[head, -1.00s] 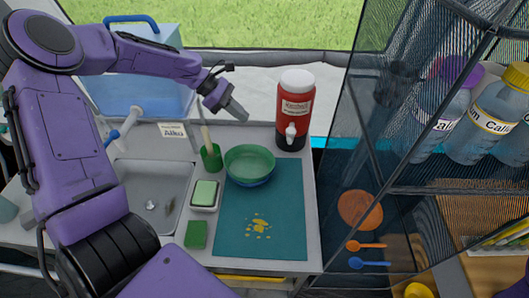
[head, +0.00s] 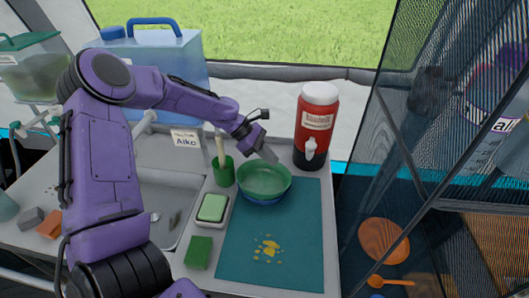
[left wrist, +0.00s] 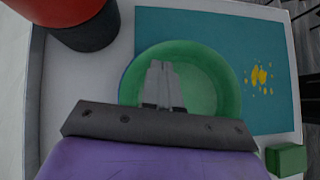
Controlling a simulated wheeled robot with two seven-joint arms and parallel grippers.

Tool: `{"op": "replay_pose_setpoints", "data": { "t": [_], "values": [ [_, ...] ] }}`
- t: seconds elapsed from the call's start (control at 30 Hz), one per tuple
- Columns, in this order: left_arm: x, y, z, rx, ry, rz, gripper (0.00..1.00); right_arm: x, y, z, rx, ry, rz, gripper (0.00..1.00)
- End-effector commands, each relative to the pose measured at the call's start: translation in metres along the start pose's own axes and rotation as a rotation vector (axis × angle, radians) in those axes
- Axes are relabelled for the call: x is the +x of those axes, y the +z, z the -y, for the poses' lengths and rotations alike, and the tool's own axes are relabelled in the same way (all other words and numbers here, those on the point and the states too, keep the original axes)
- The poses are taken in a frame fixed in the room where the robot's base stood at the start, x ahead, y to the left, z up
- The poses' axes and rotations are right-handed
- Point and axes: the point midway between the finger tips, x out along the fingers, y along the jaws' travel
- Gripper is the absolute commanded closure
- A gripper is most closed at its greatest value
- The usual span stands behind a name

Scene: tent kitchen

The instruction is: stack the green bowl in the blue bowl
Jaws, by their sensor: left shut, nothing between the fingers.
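The green bowl (head: 264,180) sits inside the blue bowl (head: 266,201), which shows only as a rim below it. Both stand at the far end of the teal mat (head: 290,245). In the left wrist view, the green bowl (left wrist: 205,85) lies under my fingers, and a thin blue edge shows at its left. My left gripper (head: 270,157) is shut and empty at the far rim of the green bowl in the head view. Its closed fingers also show in the left wrist view (left wrist: 163,75), over the bowl. I cannot tell whether they touch it. My right gripper is out of view.
A red and white drink cooler (head: 317,125) stands right behind the bowls. A green cup with a brush (head: 222,170) stands to their left. A soap dish with a green sponge (head: 212,208) and a green block (head: 198,252) lie nearer. The mat's front has yellow bits (head: 267,249).

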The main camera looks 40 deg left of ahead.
Motion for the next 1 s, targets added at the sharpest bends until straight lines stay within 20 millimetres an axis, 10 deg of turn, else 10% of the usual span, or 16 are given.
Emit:
{"op": "replay_pose_setpoints", "data": {
  "t": [0.3,1.0],
  "values": [
    [0.044,0.0,0.0,0.0,0.0,-0.002,1.0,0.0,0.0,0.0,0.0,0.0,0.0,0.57],
    [0.059,0.013,0.0,0.0,0.001,-0.001,1.0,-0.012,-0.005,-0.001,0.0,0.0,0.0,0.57]
  ]
}}
